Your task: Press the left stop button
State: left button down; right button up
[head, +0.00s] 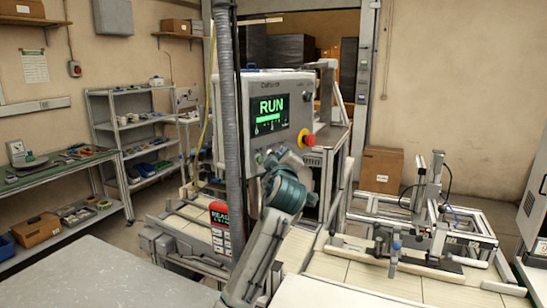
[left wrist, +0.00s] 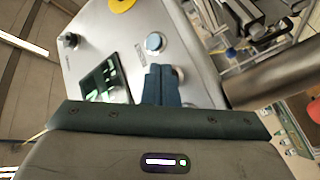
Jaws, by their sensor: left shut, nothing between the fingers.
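A grey control cabinet (head: 295,88) stands ahead with a lit screen reading RUN (head: 270,115). A red mushroom button (head: 306,138) on a yellow disc sits at its right edge. In the left wrist view, the panel shows a yellow disc (left wrist: 122,4) at the top edge, a pale-blue round button (left wrist: 155,42) and a dark knob (left wrist: 70,40). My left gripper (head: 283,160) is at the panel's lower part, left of and below the red button. Its fingers (left wrist: 160,72) are shut and empty, partly covering a round fitting (left wrist: 180,74); contact cannot be told. My right gripper is not seen.
A metal frame rig (head: 430,220) is at right and shelves (head: 135,130) are at left. A pale surface (head: 80,275) fills the lower left.

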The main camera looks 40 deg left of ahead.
pick_arm(q)
jog(key=shift+a, duration=0.15)
dwell(0.5)
jog(key=shift+d, duration=0.85)
jog(key=shift+b, duration=0.3)
jog(key=d, duration=0.5)
jog(key=shift+s+b, duration=0.2)
jog(key=shift+b, duration=0.15)
jog(key=shift+a, duration=0.1)
